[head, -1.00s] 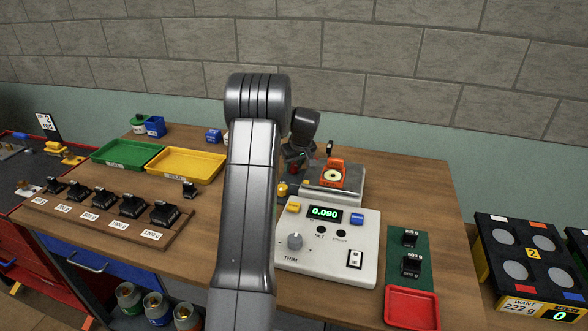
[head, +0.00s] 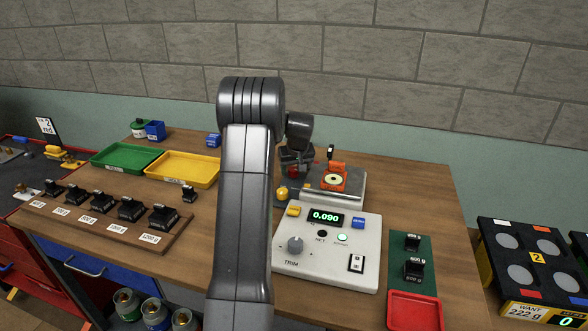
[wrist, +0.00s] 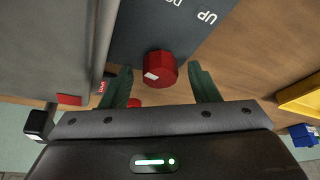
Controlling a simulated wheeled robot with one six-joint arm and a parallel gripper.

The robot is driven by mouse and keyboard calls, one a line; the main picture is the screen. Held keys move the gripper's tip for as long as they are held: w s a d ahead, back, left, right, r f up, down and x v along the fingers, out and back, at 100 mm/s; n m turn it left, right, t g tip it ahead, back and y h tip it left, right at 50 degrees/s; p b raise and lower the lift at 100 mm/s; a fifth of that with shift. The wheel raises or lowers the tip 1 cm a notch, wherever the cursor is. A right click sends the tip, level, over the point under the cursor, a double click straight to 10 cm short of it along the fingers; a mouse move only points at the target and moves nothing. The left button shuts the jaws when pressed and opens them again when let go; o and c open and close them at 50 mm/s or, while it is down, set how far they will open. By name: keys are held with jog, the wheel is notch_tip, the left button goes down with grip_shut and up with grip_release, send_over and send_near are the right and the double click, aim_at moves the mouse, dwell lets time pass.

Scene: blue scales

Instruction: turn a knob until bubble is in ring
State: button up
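A red knob (wrist: 160,68) with a white mark stands on a dark grey panel with "UP" lettering in the wrist view. My gripper (wrist: 161,72) is open, one dark green finger on each side of this knob, with visible gaps. Part of a second red knob (wrist: 134,102) shows farther down, near the left finger. My gripper (head: 294,165) is left of the plate, partly hidden by my arm.
Green (head: 126,165) and yellow trays (head: 181,183) lie left; a red tray (head: 414,317) lies front right.

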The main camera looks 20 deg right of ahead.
jog(key=shift+r, duration=0.1)
jog(key=b+v, duration=0.1)
jog(key=v, duration=1.2)
jog(key=shift+r+b, duration=0.35)
jog(key=p+x, duration=0.2)
jog(key=x, duration=1.2)
jog(key=shift+s, duration=0.15)
